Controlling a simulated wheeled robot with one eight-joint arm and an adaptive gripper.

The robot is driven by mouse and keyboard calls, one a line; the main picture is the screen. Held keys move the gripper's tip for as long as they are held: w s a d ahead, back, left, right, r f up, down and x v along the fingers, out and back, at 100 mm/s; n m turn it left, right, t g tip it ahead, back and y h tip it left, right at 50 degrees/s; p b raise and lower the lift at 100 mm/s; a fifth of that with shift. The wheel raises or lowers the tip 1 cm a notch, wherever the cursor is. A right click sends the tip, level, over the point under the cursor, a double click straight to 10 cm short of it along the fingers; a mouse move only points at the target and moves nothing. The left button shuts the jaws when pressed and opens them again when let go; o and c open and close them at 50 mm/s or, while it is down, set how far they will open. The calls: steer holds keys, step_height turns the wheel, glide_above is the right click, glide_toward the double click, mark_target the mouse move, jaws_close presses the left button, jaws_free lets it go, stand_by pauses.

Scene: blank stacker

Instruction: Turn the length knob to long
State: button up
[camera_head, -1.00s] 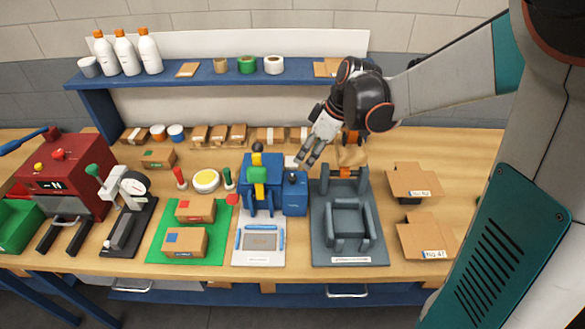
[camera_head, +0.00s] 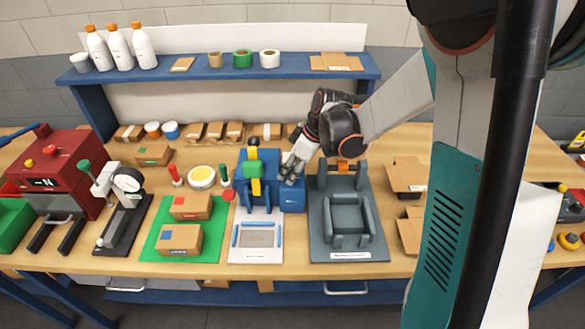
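The length knob is most likely the small dark knob on top of the blue box (camera_head: 292,201), which stands at the right side of the blue stacker machine (camera_head: 257,196) with its green and yellow parts. My gripper (camera_head: 288,179) points down over the top of this box, with its fingertips at or just above where the knob sits. The fingers cover the knob, so its setting and any contact cannot be seen. The gap between the fingers is too small here to tell whether they are open or shut.
A grey fixture (camera_head: 349,217) stands close to the right of the box. A green mat (camera_head: 154,247) with two cartons lies to the left. A blue shelf (camera_head: 215,74) with bottles and tape rolls is behind. Open cartons (camera_head: 405,178) lie at the right.

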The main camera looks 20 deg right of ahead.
jaws_close()
steer(key=shift+m, duration=0.5)
steer(key=m, duration=0.2)
steer(key=m+t+h, duration=0.1)
steer(key=m+h+b, duration=0.1)
steer(key=m, duration=0.1)
steer(key=shift+s+a+m+t, duration=0.2)
steer(key=shift+a+m+t, duration=0.1)
steer(key=m+h, duration=0.1)
steer(key=m, duration=0.2)
steer(key=m+h+b, duration=0.1)
steer(key=m, duration=0.2)
steer(key=shift+a+m+h, duration=0.2)
steer(key=shift+m+h, duration=0.2)
steer(key=shift+o, duration=0.3)
jaws_free()
